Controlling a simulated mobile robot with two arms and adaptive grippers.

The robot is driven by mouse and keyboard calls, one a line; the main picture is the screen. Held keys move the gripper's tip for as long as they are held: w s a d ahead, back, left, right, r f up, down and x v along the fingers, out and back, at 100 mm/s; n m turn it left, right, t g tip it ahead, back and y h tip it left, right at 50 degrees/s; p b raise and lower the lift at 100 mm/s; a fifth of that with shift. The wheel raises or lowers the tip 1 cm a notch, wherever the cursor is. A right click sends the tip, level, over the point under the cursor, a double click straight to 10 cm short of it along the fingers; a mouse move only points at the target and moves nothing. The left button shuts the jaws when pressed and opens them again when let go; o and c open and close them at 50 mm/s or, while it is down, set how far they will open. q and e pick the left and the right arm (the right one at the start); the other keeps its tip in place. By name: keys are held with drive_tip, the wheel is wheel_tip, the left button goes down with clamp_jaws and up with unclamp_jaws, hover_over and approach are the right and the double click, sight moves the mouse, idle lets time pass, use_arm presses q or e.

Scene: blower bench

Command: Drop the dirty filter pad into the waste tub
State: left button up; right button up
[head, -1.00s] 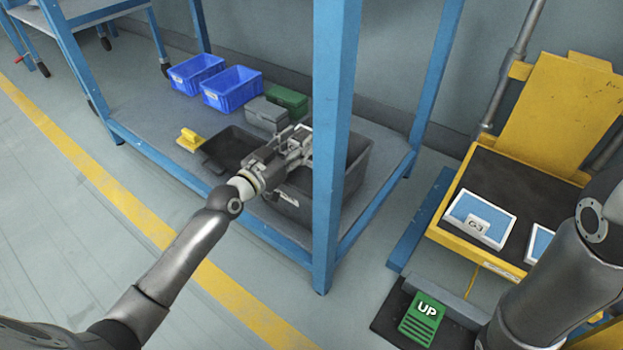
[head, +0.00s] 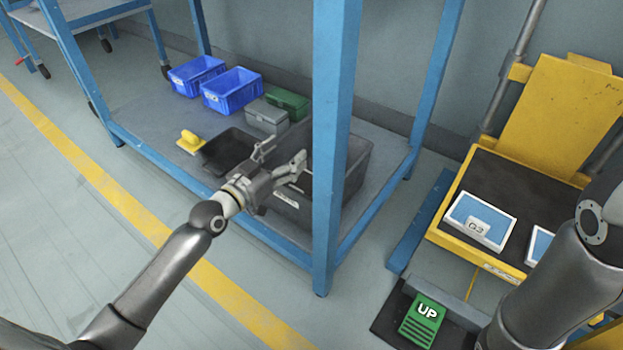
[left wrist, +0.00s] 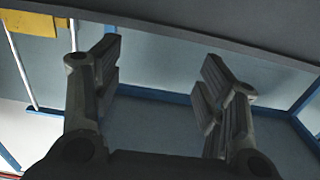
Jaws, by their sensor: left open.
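The waste tub (head: 292,210) is a dark grey open bin on the lower shelf, partly hidden behind a blue post. My left gripper (head: 284,156) is at the tub's near left side, over its rim, with its fingers spread wide apart. In the left wrist view the same gripper (left wrist: 160,60) is open, with nothing between its fingers. The dirty filter pad is not visible in either view now; most of the tub's inside is hidden by the post and my gripper. My right gripper is out of view; only my right arm shows at the right.
The blue post (head: 335,150) stands close right of my gripper. Blue-faced panels (head: 470,212) lie on a yellow stand.

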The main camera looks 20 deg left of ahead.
use_arm(q)
drive_tip(key=v, duration=0.7)
drive_tip(key=shift+s, duration=0.35)
